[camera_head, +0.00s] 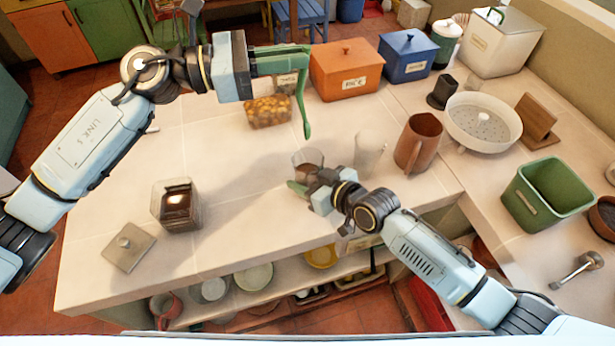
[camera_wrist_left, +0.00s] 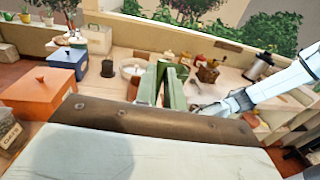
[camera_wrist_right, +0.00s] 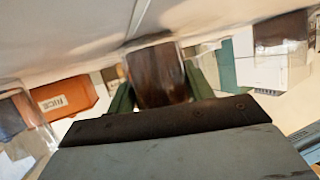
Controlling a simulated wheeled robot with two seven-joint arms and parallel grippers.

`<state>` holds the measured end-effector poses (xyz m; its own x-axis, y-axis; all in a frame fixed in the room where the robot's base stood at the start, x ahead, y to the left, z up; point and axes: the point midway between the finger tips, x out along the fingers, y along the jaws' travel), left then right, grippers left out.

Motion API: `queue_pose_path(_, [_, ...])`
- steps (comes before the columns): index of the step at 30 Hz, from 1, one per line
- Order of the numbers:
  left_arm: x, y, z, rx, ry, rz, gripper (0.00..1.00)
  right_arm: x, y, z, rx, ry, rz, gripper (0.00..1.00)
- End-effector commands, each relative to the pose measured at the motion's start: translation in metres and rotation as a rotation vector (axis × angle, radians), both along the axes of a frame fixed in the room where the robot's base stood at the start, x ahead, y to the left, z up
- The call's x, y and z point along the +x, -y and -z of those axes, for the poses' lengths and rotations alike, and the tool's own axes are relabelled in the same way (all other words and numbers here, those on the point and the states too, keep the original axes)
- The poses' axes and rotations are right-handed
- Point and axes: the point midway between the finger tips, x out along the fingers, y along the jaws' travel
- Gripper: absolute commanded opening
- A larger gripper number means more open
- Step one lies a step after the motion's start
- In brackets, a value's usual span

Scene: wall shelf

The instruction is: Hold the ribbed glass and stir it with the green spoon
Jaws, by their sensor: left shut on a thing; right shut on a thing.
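The green spoon (camera_head: 307,108) hangs bowl down from my left gripper (camera_head: 298,62), which is shut on its upper end above the back of the counter. The left wrist view shows the green fingers (camera_wrist_left: 165,84) close together, with the spoon hard to tell from them. The glass (camera_head: 307,158) stands on the counter with dark brown contents; its ribs are too small to make out. My right gripper (camera_head: 303,184) is shut on it. In the right wrist view the glass (camera_wrist_right: 156,76) sits between the green fingers. The spoon is behind and above the glass, apart from it.
A clear glass (camera_head: 370,152) and a brown pitcher (camera_head: 418,142) stand right of the held glass. A nut-filled container (camera_head: 268,112), orange box (camera_head: 346,72) and blue box (camera_head: 406,56) are behind. A square jar (camera_head: 177,204) stands at left. The counter's left middle is clear.

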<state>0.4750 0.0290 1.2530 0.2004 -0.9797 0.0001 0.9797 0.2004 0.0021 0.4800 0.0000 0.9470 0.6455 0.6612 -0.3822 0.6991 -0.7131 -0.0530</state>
Motion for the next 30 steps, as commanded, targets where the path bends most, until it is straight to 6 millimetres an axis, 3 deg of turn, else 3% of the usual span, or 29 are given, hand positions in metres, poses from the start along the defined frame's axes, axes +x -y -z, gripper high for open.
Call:
queue_pose_path(2, [0.0, 0.0, 0.0, 0.0, 0.0, 0.0, 0.0, 0.0, 0.0, 0.0, 0.001, -0.001, 0.0, 0.18])
queue_pose_path(3, [0.0, 0.0, 0.0, 0.0, 0.0, 0.0, 0.0, 0.0, 0.0, 0.0, 0.001, -0.001, 0.0, 0.53])
queue_pose_path(9, [0.0, 0.0, 0.0, 0.0, 0.0, 0.0, 0.0, 0.0, 0.0, 0.0, 0.0, 0.0, 0.0, 0.77])
queue_pose_path(20, [0.0, 0.0, 0.0, 0.0, 0.0, 0.0, 0.0, -0.003, 0.003, -0.001, 0.0, 0.0, 0.0, 0.77])
queue_pose_path(30, [0.0, 0.0, 0.0, 0.0, 0.0, 0.0, 0.0, -0.038, 0.039, -0.021, -0.001, 0.0, 0.0, 0.77])
